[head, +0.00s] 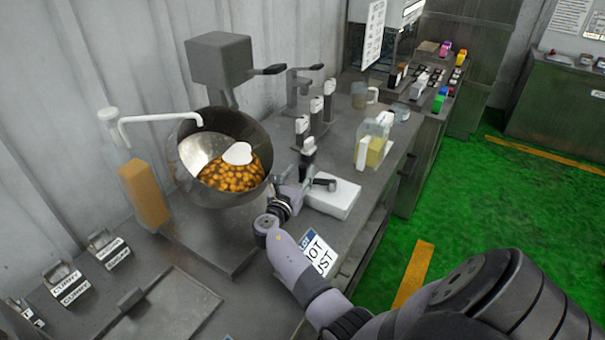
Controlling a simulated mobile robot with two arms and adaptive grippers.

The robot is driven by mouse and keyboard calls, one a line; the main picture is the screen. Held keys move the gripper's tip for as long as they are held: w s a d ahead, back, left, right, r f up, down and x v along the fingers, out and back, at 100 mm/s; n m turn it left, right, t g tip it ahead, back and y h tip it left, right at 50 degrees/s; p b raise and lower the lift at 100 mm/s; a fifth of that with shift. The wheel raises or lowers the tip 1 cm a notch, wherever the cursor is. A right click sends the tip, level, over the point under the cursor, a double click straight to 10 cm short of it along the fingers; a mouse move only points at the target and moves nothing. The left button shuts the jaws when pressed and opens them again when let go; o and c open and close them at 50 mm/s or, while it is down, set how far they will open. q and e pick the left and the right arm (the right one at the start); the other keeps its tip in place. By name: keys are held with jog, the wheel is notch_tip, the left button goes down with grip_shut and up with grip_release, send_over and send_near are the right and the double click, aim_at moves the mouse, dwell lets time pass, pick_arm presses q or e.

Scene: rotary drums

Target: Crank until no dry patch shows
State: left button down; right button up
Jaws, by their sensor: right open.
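A tilted metal drum (262,140) stands at the left of the bench with its mouth towards me. Glossy orange-brown pieces (230,178) lie in its lower part, and a white patch or object (237,153) sits on top of them. I cannot tell which it is. My right gripper (302,184) is open just right of the drum, beside a small dark handle (325,184). I cannot tell whether it touches that handle, or whether the handle is the drum's crank. My left gripper is not in view.
A bottle of orange liquid (144,194) has a white spout (160,119) reaching over the drum. A grey box (219,60) with a black lever stands behind. Several dispensers, a white block (332,197) and a yellow-filled container (374,145) crowd the right. Green floor is free beyond.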

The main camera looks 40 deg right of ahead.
aim_at(301, 170)
jog(key=shift+b+x, duration=0.5)
jog(key=shift+x, duration=1.15)
grip_shut()
